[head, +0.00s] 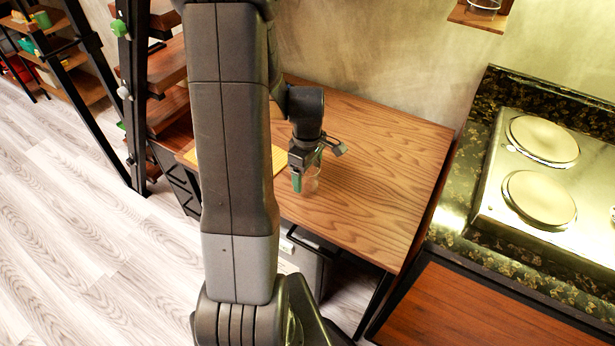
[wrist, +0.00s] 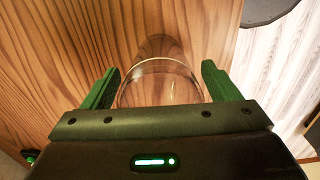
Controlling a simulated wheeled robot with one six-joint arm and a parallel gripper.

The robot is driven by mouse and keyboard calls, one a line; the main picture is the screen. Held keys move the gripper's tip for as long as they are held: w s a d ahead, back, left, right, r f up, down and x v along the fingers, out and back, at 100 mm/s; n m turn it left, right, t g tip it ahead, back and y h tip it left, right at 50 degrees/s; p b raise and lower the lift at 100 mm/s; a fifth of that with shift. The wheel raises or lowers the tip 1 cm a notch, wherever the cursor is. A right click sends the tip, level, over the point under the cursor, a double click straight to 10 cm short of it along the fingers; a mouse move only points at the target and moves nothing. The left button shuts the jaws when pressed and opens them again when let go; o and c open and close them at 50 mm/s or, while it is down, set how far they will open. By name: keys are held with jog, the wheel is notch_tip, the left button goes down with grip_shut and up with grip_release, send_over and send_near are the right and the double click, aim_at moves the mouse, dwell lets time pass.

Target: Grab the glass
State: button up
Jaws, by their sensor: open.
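The glass is clear and stands on the wooden desk. In the wrist view the glass (wrist: 160,78) shows its round rim between the two green fingers of my gripper (wrist: 160,88). The fingers are apart, with a gap on each side of the glass. The near part of the glass is hidden behind the gripper body. In the head view my gripper (head: 306,177) points down over the desk, and the glass (head: 312,185) shows faintly at the fingers.
The wooden desk (head: 370,170) is clear to the right of the gripper. A yellow item (head: 278,158) lies on it, partly behind my arm. A stove (head: 540,180) stands at the right.

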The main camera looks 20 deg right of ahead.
jog(key=shift+f, duration=0.55)
jog(key=c, duration=1.2)
jog(key=shift+r, duration=0.15)
